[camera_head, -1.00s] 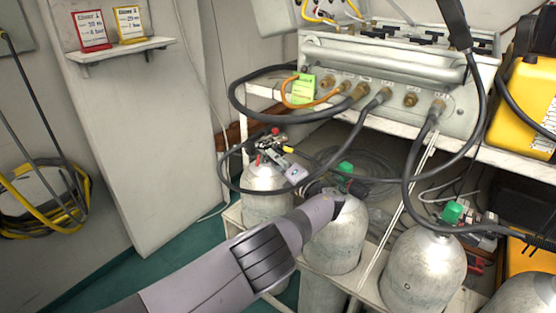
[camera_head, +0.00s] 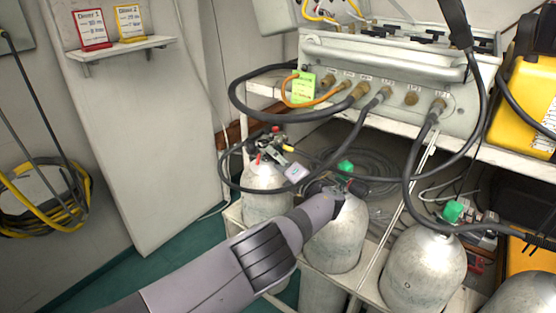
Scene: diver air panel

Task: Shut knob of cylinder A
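Several grey gas cylinders stand in a row below the air panel, and I can read no letter on them. The left cylinder (camera_head: 264,204) has a valve with a red knob (camera_head: 276,129). The middle cylinder (camera_head: 338,245) has a green knob (camera_head: 345,167) on its valve. The right cylinder (camera_head: 425,270) also has a green knob (camera_head: 453,211). My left gripper (camera_head: 327,188) is at the neck of the middle cylinder, just below and left of its green knob. My own wrist hides most of the fingers and any contact. My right gripper is not in view.
The panel (camera_head: 390,85) with brass fittings sits on a white shelf (camera_head: 490,154) above the cylinders. Black hoses (camera_head: 240,100) loop in front of and between the valves. A yellow case (camera_head: 525,105) stands at the right. The floor at left is clear.

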